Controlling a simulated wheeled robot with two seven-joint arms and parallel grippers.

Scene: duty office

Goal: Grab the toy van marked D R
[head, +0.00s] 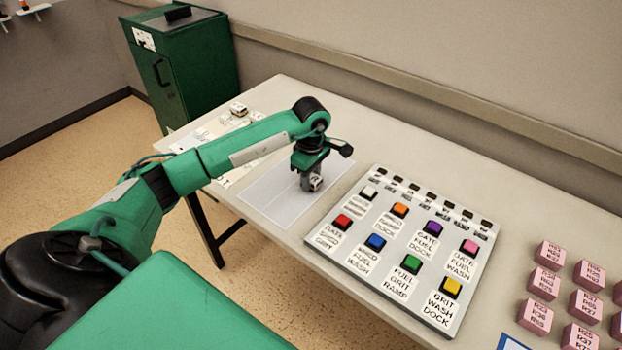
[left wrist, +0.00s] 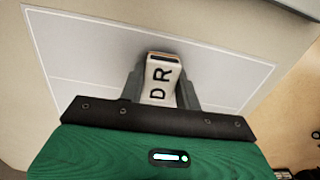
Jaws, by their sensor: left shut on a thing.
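The toy van (left wrist: 160,80) is white with black letters D R on its top and an orange patch at its far end. My left gripper (left wrist: 161,88) is shut on it, with one dark finger on each side. In the head view, the left gripper (head: 311,180) points down over the pale marked sheet (head: 268,202) on the table. The van (head: 315,183) shows there only in part between the fingers. I cannot tell whether it touches the sheet. My right gripper is not in view.
A panel of coloured buttons (head: 375,277) lies right of the sheet. Several pink blocks (head: 545,283) stand at the far right. Another small white vehicle (head: 238,108) is behind my left arm. A green cabinet (head: 195,70) stands beyond the table.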

